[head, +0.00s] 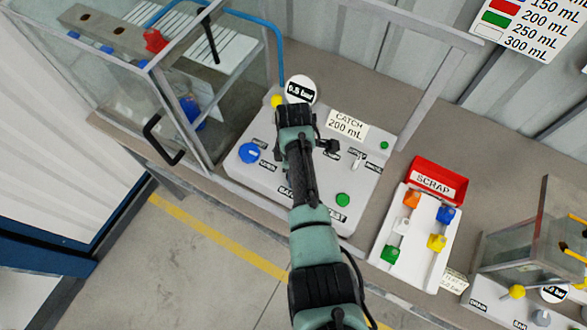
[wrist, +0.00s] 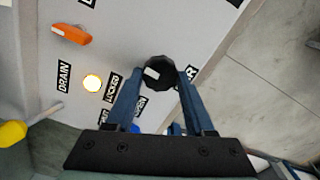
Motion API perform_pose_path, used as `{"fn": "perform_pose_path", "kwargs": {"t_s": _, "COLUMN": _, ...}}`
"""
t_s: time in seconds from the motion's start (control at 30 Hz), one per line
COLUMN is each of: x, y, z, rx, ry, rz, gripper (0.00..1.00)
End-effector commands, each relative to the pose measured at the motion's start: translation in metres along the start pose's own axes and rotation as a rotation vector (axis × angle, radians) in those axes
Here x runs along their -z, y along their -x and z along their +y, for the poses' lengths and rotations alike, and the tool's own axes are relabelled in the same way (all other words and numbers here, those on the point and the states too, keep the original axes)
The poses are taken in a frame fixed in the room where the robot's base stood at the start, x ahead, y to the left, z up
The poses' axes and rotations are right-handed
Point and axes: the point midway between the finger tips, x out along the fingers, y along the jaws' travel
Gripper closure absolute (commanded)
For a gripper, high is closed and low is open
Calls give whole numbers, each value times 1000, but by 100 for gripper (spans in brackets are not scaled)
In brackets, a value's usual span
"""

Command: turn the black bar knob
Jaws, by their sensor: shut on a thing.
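The black bar knob (wrist: 160,71) sits on the pale grey panel in the wrist view. It is dark with a short white mark on its face. My gripper (wrist: 161,80) has its two blue-grey fingers on either side of the knob, shut on it. Labels LOCKED and OPEN stand beside the knob, the second partly hidden by a finger. In the head view my arm reaches over the sloped control panel (head: 240,176) and hides much of its middle; I cannot make out the knob there.
Near the knob are a lit lamp (wrist: 92,83), an orange handle (wrist: 71,34) and a yellow knob (wrist: 12,133). In the head view a glass enclosure (head: 205,95) stands left of the panel. A red SCRAP bin (head: 436,182) and a white tray (head: 413,245) with coloured parts lie to the right.

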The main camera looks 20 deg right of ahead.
Motion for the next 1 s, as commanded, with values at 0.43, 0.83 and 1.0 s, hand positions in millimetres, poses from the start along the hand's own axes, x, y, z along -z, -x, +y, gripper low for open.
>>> {"fn": "perform_pose_path", "kwargs": {"t_s": 0.43, "x": 0, "y": 2, "z": 2, "rx": -5, "ry": 73, "rz": 0, "gripper": 100}}
{"fn": "perform_pose_path", "kwargs": {"t_s": 0.83, "x": 0, "y": 2, "z": 2, "rx": -4, "ry": 71, "rz": 0, "gripper": 23}}
{"fn": "perform_pose_path", "kwargs": {"t_s": 1.0, "x": 0, "y": 1, "z": 1, "rx": -2, "ry": 71, "rz": 0, "gripper": 16}}
